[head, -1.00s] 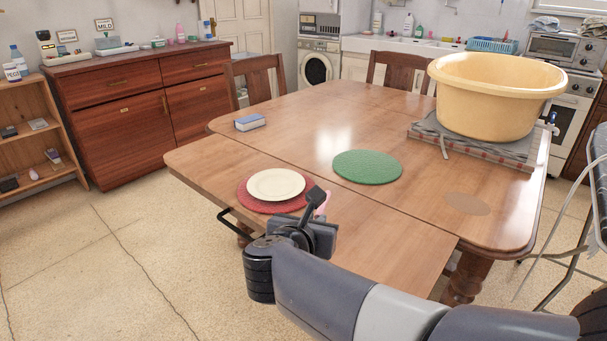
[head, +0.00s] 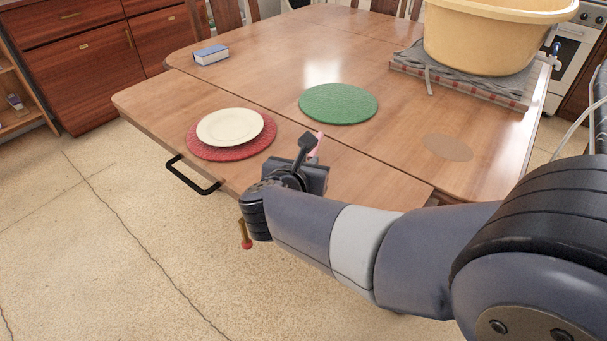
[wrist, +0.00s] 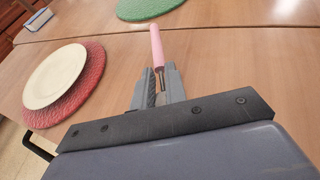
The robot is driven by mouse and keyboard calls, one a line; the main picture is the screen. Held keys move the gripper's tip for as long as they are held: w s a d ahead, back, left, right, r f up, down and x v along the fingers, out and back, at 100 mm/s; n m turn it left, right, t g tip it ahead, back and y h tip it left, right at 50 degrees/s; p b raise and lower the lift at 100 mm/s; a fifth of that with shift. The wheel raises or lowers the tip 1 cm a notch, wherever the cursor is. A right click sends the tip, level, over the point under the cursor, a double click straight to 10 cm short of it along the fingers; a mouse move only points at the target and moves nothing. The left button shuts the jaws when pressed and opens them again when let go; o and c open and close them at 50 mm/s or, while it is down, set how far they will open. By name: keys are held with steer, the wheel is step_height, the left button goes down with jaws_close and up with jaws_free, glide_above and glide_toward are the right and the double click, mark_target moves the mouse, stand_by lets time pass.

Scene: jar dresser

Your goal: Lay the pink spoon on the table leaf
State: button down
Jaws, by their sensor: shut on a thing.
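My gripper (head: 309,148) is shut on the pink spoon (head: 317,144), whose pink handle also shows in the wrist view (wrist: 157,47), pointing away from me. A short metal part runs from the handle down between the jaws; the rest of the spoon is hidden. The gripper is over the near table leaf (head: 355,178), right of the plate. I cannot tell whether the spoon touches the wood. The leaf is the near section of the wooden table, this side of a straight seam, with a black handle (head: 190,178) on its edge.
A cream plate (head: 229,126) on a red mat (head: 207,151) sits on the leaf at the left. Beyond the seam are a green mat (head: 338,104), a blue book (head: 211,55) and a big yellow tub (head: 480,45) on folded cloth. Bare leaf lies right of the gripper.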

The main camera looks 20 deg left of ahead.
steer(key=shift+f+b, duration=0.35)
steer(key=shift+f, duration=1.2)
steer(key=shift+f, duration=0.15)
steer(key=c, duration=1.4)
jaws_free()
steer(key=shift+c, duration=0.2)
steer(key=shift+r, duration=0.25)
steer(key=p+v, duration=0.2)
steer(key=v, duration=1)
steer(key=shift+f, duration=0.1)
